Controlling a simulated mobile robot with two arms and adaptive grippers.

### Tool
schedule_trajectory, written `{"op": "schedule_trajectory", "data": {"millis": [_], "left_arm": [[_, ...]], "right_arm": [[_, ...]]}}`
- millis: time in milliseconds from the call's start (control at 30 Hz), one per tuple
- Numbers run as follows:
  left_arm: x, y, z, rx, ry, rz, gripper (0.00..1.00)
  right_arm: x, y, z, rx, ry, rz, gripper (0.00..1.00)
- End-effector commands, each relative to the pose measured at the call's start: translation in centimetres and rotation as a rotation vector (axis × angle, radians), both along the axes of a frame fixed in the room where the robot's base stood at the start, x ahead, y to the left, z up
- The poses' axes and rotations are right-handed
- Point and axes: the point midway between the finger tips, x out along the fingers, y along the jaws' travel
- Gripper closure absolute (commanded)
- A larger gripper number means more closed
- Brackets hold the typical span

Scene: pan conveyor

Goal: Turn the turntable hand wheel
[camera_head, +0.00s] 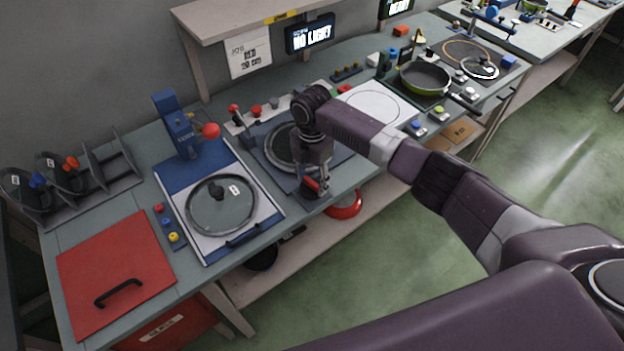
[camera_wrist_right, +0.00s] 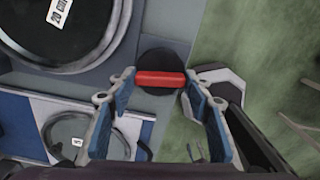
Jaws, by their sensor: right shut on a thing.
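The turntable hand wheel is a dark disc (camera_wrist_right: 163,62) with a red bar handle (camera_wrist_right: 160,78) across it, at the bench's front edge. The red handle also shows in the head view (camera_head: 314,184), partly covered by my gripper. My right gripper (camera_wrist_right: 160,84) reaches down over it, with one blue-padded finger at each end of the bar, shut on the handle. The turntable (camera_head: 262,150) lies just behind, with a dark round lid (camera_head: 281,146) on it, partly hidden by my arm. My left gripper is in neither view.
Left of the turntable is a blue-and-white press station (camera_head: 262,212) with a glass lid (camera_head: 222,205). A red hatch with a black handle (camera_head: 118,290) is at far left. A green pan (camera_head: 425,78) stands at right. A red pan (camera_head: 345,207) is under the bench. The floor in front is open.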

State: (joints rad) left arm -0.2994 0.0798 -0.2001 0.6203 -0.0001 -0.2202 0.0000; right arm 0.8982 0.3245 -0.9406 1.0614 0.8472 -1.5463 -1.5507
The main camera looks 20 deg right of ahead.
Motion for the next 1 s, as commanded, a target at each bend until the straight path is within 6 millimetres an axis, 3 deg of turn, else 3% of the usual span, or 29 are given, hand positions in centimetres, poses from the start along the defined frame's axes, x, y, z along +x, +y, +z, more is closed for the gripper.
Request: {"op": "schedule_trajectory", "data": {"millis": [400, 433, 567, 867, 1000], "left_arm": [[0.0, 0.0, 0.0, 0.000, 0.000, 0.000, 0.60], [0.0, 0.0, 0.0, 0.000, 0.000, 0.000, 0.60], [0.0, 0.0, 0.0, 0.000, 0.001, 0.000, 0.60], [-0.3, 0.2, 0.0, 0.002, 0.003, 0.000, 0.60], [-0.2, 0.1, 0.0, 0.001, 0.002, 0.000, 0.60]], "right_arm": [[0.3, 0.0, 0.3, 0.002, -0.007, 0.004, 0.78], [0.3, 0.0, 0.3, 0.002, -0.007, 0.004, 0.51], [0.2, 0.0, 0.2, 0.001, -0.005, 0.004, 0.36], [0.1, 0.0, 0.2, 0.001, -0.003, 0.004, 0.36], [0.2, 0.0, 1.4, 0.002, -0.005, 0.005, 0.36]]}}
